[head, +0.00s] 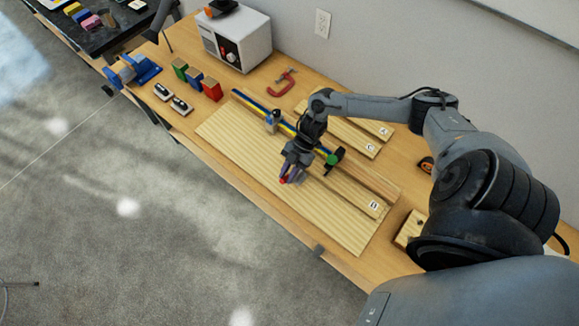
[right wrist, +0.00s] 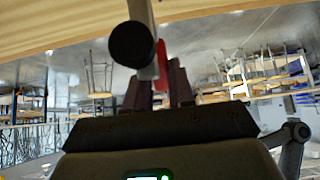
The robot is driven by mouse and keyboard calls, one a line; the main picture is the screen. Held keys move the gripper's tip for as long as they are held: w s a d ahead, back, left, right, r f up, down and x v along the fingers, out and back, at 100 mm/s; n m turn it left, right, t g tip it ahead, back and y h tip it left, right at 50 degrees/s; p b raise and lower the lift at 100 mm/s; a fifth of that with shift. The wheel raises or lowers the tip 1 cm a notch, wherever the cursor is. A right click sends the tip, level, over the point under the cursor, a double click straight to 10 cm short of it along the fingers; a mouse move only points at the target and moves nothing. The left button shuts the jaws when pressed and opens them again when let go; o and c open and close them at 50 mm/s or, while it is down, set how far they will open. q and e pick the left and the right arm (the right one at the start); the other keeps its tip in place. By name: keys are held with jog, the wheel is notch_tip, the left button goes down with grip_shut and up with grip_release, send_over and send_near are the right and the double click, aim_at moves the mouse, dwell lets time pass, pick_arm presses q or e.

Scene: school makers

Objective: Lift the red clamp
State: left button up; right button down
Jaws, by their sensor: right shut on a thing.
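My right gripper (head: 291,174) is over the pale wooden panel. It is shut on the red clamp (head: 284,180), and only a small red part shows below the fingers in the head view. In the right wrist view, the gripper (right wrist: 160,92) has the clamp's red part (right wrist: 162,62) between its fingers. A grey bar with a round black end rises in front of it. Most of the held clamp is hidden, and its height above the panel is hard to tell. My left gripper is not in view.
The panel (head: 228,131) lies on the bench with labelled boards. A green clamp (head: 333,160) is just right of the gripper. A red C-shaped clamp (head: 283,88) lies near the wall. A white box-shaped machine (head: 246,42) and small coloured blocks (head: 211,89) stand at the back left.

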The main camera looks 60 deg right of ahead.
jog(key=shift+r, duration=0.1)
jog(key=c, duration=1)
grip_release()
jog(key=shift+o, duration=0.2)
jog(key=shift+d, duration=0.1)
jog(key=shift+d+r, duration=0.2)
jog(key=v, duration=1)
jog(key=shift+r+b, duration=0.1)
jog(key=shift+b, duration=0.2)
